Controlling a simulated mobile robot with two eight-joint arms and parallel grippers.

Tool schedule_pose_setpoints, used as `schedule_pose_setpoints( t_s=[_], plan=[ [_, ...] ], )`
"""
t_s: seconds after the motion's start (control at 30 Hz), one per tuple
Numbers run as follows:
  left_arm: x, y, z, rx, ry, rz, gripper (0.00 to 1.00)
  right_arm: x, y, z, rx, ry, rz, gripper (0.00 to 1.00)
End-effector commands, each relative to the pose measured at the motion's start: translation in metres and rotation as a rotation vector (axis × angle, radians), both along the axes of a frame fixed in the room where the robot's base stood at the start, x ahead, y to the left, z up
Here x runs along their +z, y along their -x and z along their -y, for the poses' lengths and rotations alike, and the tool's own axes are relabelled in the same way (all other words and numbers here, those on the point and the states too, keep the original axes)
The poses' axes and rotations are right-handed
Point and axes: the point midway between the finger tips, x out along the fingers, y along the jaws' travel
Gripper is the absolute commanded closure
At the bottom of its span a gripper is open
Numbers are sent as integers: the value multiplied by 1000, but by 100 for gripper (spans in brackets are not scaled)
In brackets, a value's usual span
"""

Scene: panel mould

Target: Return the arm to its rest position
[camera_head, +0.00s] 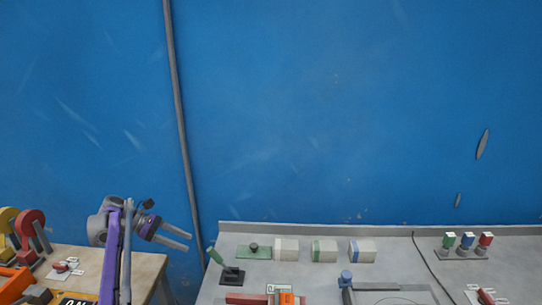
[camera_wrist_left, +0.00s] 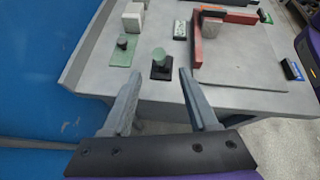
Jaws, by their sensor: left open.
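My left gripper (camera_head: 176,234) is raised at the left of the grey table (camera_head: 210,288), above the gap between it and the wooden table. Its two fingers are apart and nothing is between them. In the left wrist view the open gripper (camera_wrist_left: 158,92) points toward the near edge of the grey table (camera_wrist_left: 225,108). A green-handled lever on a black base (camera_head: 232,276) stands on that table close by. In the wrist view the lever (camera_wrist_left: 160,64) shows beyond the fingertips, apart from them. My right gripper shows in neither view.
A green plate with a dark knob (camera_head: 254,252) and several pale blocks (camera_head: 286,250) line the back of the grey table. Green, blue and red knobs (camera_head: 467,241) stand at right. The wooden table (camera_head: 140,268) at left holds coloured discs (camera_head: 31,225). A blue wall (camera_head: 330,110) stands behind.

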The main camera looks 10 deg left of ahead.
Motion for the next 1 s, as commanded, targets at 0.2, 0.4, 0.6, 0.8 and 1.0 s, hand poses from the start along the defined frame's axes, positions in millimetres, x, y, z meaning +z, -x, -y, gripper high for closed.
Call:
schedule_pose_setpoints(
  t_s=[0.2, 0.4, 0.6, 0.8, 1.0],
  plan=[
    [22, 15, 53, -111, -183, 140, 40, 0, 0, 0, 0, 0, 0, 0],
    [33, 57, 103, -280, -407, 317, 40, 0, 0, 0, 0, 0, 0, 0],
    [31, 120, 143, -493, -627, 502, 40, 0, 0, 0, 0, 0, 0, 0],
    [14, 194, 168, -744, -838, 691, 40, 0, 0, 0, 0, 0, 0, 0],
    [-19, 271, 180, -1030, -1039, 880, 40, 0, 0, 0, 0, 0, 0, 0]
  ],
)
